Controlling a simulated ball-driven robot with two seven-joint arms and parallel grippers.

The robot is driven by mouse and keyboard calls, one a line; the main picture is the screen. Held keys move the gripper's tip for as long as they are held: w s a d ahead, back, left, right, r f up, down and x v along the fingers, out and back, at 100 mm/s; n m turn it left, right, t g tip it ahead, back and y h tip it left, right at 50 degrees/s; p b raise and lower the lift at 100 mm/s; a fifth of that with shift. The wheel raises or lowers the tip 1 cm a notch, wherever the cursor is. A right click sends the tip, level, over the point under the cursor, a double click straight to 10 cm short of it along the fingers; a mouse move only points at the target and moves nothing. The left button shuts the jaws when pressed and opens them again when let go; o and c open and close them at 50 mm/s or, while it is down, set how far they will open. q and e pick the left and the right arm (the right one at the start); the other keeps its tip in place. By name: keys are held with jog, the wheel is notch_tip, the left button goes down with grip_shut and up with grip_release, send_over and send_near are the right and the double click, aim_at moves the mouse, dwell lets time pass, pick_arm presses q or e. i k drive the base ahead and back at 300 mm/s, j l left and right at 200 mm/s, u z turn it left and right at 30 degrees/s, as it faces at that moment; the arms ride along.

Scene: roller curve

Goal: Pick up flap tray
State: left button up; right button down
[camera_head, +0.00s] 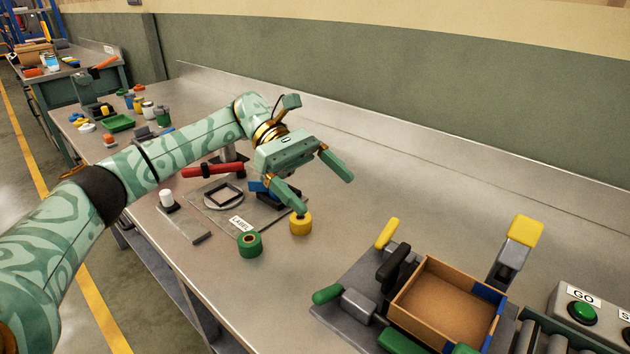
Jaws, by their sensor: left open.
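A brown open cardboard tray (425,310) with blue parts on its right side sits in a grey fixture (345,283) at the lower right; it is the likeliest flap tray, though I cannot tell for sure. It looks empty. My left gripper (326,196) is open and empty above the middle of the bench, up and left of the tray and well apart from it. One fingertip shows just above a yellow roll (301,224); whether they touch is unclear. My right gripper is out of view.
A green roll (249,244) and a plate with a label (240,223) lie below my left gripper. Handles in yellow (387,233), black and green surround the cardboard tray. A GO button box (583,311) stands at the right. The bench behind is clear up to its back edge.

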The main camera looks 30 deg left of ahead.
aim_at(455, 314)
jog(key=k+j, duration=0.15)
jog(key=k, duration=0.35)
jog(key=k+j, duration=0.15)
jog(key=k, duration=0.35)
